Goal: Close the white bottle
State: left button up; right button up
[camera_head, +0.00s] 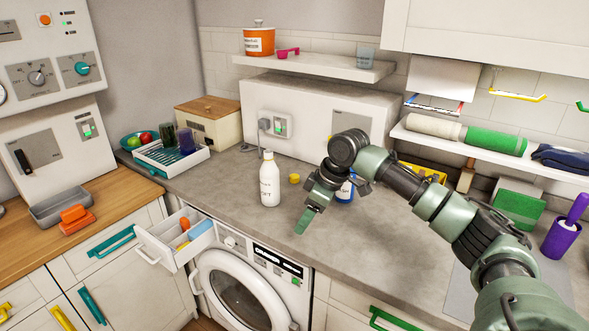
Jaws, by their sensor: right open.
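The white bottle (270,185) stands upright on the grey counter above the washing machine, with a label on its front. My right gripper (328,207) is open and points down over the counter, right of the bottle and cap, touching neither as far as I can see. A blue-and-white container (345,190) is partly hidden behind it. My left gripper is out of view.
A dish rack (172,158) with cups stands at the left. An open drawer (178,238) juts out beside the washing machine (245,285). A wall shelf (315,65) holds an orange tub (259,41). The counter in front of the bottle is clear.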

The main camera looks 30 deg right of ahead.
aim_at(270, 182)
jog(key=i+l, duration=0.85)
